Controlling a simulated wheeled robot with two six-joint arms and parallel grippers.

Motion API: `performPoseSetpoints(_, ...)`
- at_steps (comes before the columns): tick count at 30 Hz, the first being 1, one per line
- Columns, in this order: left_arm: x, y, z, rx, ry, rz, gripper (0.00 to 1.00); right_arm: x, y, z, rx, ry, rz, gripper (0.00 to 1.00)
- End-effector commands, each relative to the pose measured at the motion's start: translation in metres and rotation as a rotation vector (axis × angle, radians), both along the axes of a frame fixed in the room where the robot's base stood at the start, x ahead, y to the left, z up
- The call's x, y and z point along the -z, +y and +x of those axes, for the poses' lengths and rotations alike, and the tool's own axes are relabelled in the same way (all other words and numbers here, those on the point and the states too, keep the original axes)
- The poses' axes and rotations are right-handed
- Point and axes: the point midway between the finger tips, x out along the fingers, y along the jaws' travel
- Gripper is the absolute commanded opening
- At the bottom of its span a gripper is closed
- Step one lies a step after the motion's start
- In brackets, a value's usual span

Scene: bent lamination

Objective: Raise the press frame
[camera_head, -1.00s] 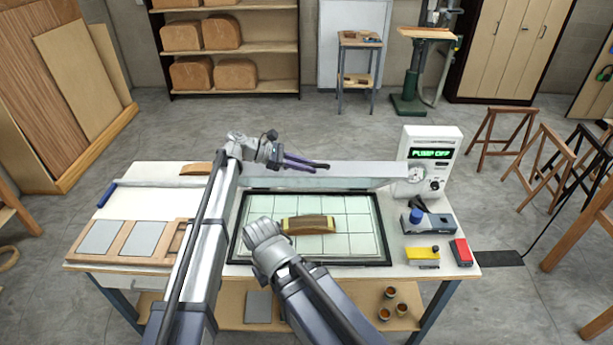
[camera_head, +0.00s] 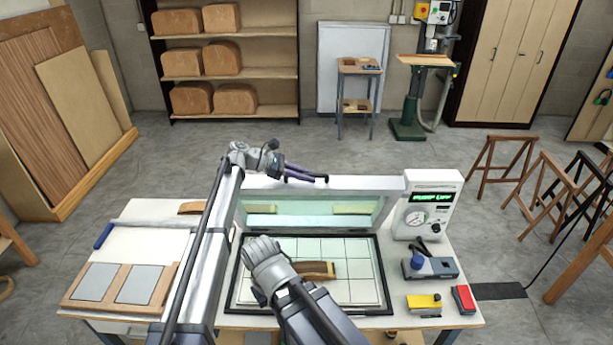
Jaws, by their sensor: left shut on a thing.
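The press frame (camera_head: 330,183) stands tilted steeply up at the back of the press bed, its pale rail uppermost. Its see-through greenish sheet (camera_head: 312,221) faces me. My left gripper (camera_head: 322,179) is at the rail's top edge, shut on the frame; the exact contact is small in view. The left arm crosses the frame's left end and hides part of it. A curved brown-and-yellow form (camera_head: 318,270) lies on the gridded bed (camera_head: 355,292). My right gripper (camera_head: 268,258) is over the bed beside the form; its fingers are hidden by its own wrist.
A white pump box (camera_head: 428,206) with a gauge and green display stands right of the frame. A clamp tool (camera_head: 429,267), a yellow block (camera_head: 424,304) and a red block (camera_head: 463,298) sit at the right. Framed grey panels (camera_head: 139,284) lie at the left.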

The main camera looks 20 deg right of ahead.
Motion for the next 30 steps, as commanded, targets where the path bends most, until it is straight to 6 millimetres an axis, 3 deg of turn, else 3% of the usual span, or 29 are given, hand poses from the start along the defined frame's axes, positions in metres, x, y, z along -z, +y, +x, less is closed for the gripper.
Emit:
performPoseSetpoints(6,0.001,0.0,0.001,-0.003,-0.001,0.003,0.0,0.0,0.0,0.0,0.0,0.0,0.0,0.0)
performPoseSetpoints(7,0.001,0.001,0.001,-0.003,-0.001,0.003,0.22,0.0,0.0,0.0,0.0,0.0,0.0,0.0)
performPoseSetpoints(14,0.0,0.0,0.0,-0.001,-0.001,0.001,0.48,0.0,0.0,0.0,0.0,0.0,0.0,0.0)
performPoseSetpoints(23,-0.001,0.001,0.0,0.0,0.0,0.0,0.5,0.0,0.0,0.0,0.0,0.0,0.0,0.0)
performPoseSetpoints(30,-0.01,0.017,0.004,-0.001,0.001,0.0,0.5,-0.01,0.0,0.0,-0.001,0.0,0.0,0.0)
